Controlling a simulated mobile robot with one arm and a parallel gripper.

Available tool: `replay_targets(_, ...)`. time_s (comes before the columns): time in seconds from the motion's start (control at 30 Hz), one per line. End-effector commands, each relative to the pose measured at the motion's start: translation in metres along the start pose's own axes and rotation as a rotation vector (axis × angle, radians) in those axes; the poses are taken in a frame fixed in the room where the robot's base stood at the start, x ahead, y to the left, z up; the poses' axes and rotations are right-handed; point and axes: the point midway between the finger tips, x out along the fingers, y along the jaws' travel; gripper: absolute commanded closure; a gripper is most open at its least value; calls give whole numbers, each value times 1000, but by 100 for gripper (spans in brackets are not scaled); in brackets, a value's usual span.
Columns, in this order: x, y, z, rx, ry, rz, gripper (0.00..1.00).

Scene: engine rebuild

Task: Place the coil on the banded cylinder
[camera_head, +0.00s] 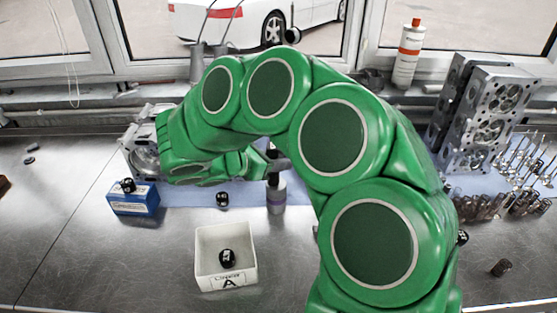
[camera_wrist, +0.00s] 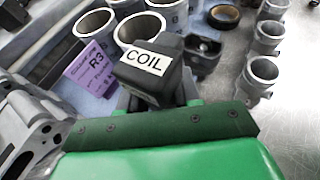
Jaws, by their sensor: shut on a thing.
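My gripper (camera_wrist: 157,98) is shut on the coil (camera_wrist: 146,72), a black block with a white label reading COIL, in the wrist view. In the head view, my gripper (camera_head: 268,161) is partly hidden by my arm, with a dark piece at its tip. Just below it stands a grey cylinder with a purplish band (camera_head: 276,197), apparently the banded cylinder. The gap between coil and cylinder is hard to judge. In the wrist view several open grey cylinders stand beyond the coil; I cannot tell which one is banded.
A white box (camera_head: 205,265) holding a black piece stands in front. A blue box (camera_head: 133,203) with a black piece on top is at left. Another black piece (camera_head: 222,199) lies between. Engine blocks (camera_head: 485,105) and valves crowd the right. A purple R3 card (camera_wrist: 92,68) stands near the coil.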

Motion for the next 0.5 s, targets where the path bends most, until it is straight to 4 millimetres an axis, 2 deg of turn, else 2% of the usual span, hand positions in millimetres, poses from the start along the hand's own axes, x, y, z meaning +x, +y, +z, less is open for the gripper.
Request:
replay_targets(0.07,1,0,-2,-1,0,0,100)
replay_targets(0.1,1,0,-2,0,0,0,61)
replay_targets(0.23,1,0,-1,0,0,0,42)
replay_targets(0.5,0,0,-1,0,0,0,42)
